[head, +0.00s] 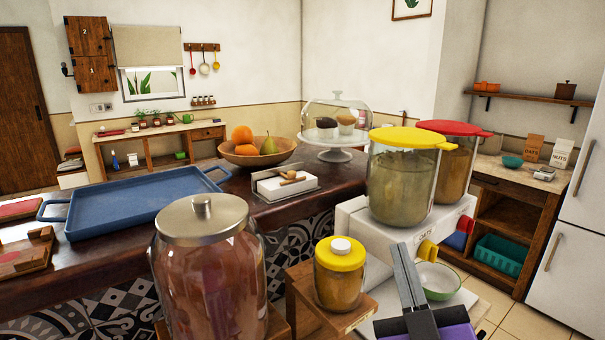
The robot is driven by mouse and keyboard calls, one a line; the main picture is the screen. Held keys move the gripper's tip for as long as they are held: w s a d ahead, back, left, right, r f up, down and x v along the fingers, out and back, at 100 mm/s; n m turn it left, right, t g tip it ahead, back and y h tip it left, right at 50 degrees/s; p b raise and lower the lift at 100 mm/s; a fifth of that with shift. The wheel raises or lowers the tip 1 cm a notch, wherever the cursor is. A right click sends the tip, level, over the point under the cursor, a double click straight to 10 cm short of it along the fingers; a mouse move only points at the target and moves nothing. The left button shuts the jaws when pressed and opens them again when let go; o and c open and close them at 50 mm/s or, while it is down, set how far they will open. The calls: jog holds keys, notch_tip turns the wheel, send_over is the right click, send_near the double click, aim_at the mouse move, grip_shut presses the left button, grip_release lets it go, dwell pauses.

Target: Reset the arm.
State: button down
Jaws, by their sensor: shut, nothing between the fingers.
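My gripper (409,272) shows at the bottom right in the head view. Its two grey fingers are together and point up, with nothing between them. A purple and dark body is below the fingers, cut off by the lower edge. The gripper appears in front of a white-and-green bowl (440,278) and right of a small yellow-lidded jar (339,275). I cannot tell how far it is from either. The rest of my arm is out of view.
A large metal-lidded jar (207,270) stands close in front. Two big dispensers with a yellow lid (412,138) and a red lid (455,128) stand behind the gripper. A blue tray (140,229) lies on the counter at left. Tiled floor (520,320) is open at lower right.

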jog(key=s+d+f+m+g, duration=0.1)
jog(key=s+d+f+g, duration=0.1)
jog(key=s+f, duration=0.6)
jog(key=s+d+f+m+g, duration=0.1)
jog(key=s+f, duration=0.7)
jog(key=s, duration=0.9)
jog(key=s+d+f+m+g, duration=0.2)
jog(key=s+f+g, duration=0.3)
jog(key=s+f, duration=0.3)
jog(key=s, duration=0.4)
jog(key=shift+s+d+f+m+h, duration=0.2)
jog(key=shift+d+m+h, duration=0.1)
jog(key=shift+h, duration=0.1)
